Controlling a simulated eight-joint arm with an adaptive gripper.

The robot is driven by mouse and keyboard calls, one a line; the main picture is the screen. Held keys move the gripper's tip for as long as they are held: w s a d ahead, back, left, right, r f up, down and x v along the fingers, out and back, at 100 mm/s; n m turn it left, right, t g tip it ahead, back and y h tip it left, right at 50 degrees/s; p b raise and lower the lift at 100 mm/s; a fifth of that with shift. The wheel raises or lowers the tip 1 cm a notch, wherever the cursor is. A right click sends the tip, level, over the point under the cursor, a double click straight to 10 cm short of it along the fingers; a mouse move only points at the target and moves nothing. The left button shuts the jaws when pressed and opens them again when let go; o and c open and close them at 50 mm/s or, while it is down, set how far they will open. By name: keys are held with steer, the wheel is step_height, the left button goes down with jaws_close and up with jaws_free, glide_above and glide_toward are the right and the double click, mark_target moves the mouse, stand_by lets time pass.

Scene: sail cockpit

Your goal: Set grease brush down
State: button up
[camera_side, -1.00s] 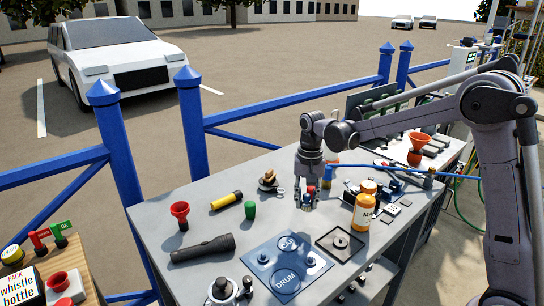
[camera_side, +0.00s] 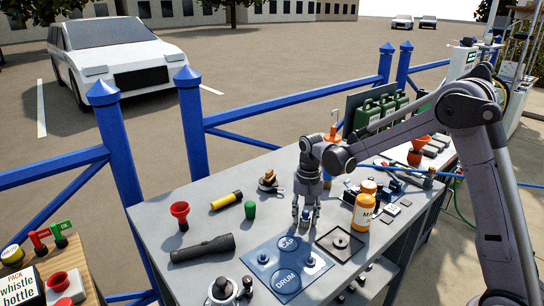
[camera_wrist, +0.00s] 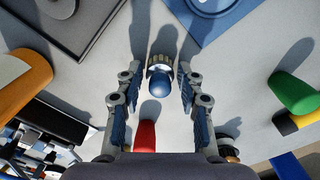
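The grease brush (camera_wrist: 160,80), with a round blue end and a ring of tan bristles, shows between my fingertips in the wrist view. It appears to stand on the grey tabletop with the blue end towards the camera. My gripper (camera_wrist: 157,90) is open, with a visible gap between the brush and each finger. In the side view my gripper (camera_side: 306,220) points down, low over the bench, just behind the blue mat (camera_side: 262,250) marked CAP and DRUM. The brush is hard to make out there among the fingers.
A dark square tray (camera_side: 340,255) with a knob lies to the right of the mat. An orange bottle (camera_side: 363,212) stands beyond it.

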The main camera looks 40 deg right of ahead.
mark_target(306, 211)
stand_by(0.3)
step_height(306, 211, up, 12)
steer(key=s+a+n+t, duration=0.2)
steer(key=s+n+t, duration=0.1)
steer(key=s, duration=0.6)
steer(key=s+a+n+t, duration=0.3)
steer(key=s+n, duration=0.3)
steer(key=s, duration=0.3)
steer(key=shift+s+r+t, duration=0.15)
steer(key=shift+r+t, duration=0.05)
steer(key=shift+t, duration=0.4)
